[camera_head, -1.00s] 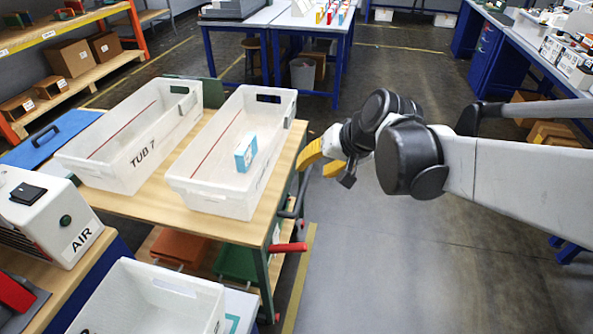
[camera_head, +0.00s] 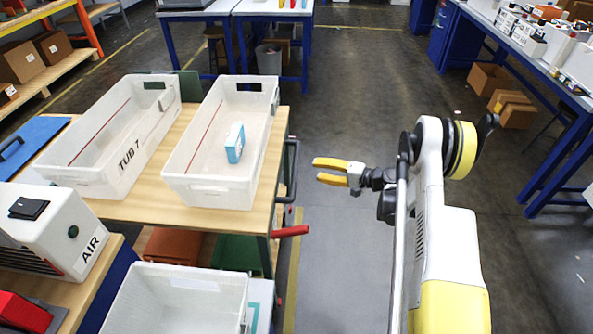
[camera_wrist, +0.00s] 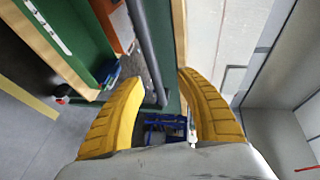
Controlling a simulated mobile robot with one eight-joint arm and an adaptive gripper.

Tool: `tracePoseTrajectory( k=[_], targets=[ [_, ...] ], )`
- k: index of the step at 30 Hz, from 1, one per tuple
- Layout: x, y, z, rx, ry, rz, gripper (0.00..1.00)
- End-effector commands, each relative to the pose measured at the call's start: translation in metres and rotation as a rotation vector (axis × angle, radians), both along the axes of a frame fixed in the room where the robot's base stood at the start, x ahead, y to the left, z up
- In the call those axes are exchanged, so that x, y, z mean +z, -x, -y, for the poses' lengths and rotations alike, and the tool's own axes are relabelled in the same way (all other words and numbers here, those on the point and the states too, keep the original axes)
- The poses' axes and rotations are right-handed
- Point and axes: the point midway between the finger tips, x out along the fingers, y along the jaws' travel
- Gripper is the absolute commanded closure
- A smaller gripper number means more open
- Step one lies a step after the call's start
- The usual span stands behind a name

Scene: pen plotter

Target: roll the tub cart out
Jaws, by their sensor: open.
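The tub cart (camera_head: 150,206) is a wooden-topped cart at the left in the head view. It carries a white tub marked TUB 7 (camera_head: 127,155) and a second white tub (camera_head: 216,187) with a small blue and white box inside. A dark handle bar (camera_head: 292,170) runs along the cart's right side, with a red lever (camera_head: 290,231) below it. My gripper (camera_head: 316,171) is open, its yellow fingers pointing left, just right of the handle and apart from it. In the wrist view the dark handle bar (camera_wrist: 147,50) shows beyond and between the yellow fingers.
A white AIR machine (camera_head: 45,225) and an empty white bin (camera_head: 170,300) stand at the front left. Blue-legged tables (camera_head: 275,15) stand at the back, and a bench (camera_head: 500,50) lines the right. The floor (camera_head: 345,240) right of the cart is clear.

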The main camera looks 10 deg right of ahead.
Motion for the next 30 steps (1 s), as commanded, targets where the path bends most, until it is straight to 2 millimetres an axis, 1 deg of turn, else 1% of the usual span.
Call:
tracePoseTrajectory(
  k=[1,3,5,8,11,18,21,25,30],
  targets=[
    [-0.009,0.003,0.002,-0.002,-0.017,0.008,0.57],
    [-0.016,0.006,0.004,-0.002,-0.036,0.017,0.57],
    [-0.02,0.006,0.004,-0.002,-0.044,0.02,0.57],
    [-0.023,0.002,-0.003,-0.001,-0.048,0.021,0.57],
    [-0.027,-0.008,-0.015,0.0,-0.047,0.022,0.57],
    [-0.037,-0.039,-0.051,0.001,-0.046,0.022,0.57],
    [-0.039,-0.05,-0.063,0.0,-0.046,0.021,0.57],
    [-0.04,-0.059,-0.072,-0.002,-0.046,0.02,0.57],
    [-0.04,-0.063,-0.076,-0.002,-0.046,0.02,0.57]
  ],
)
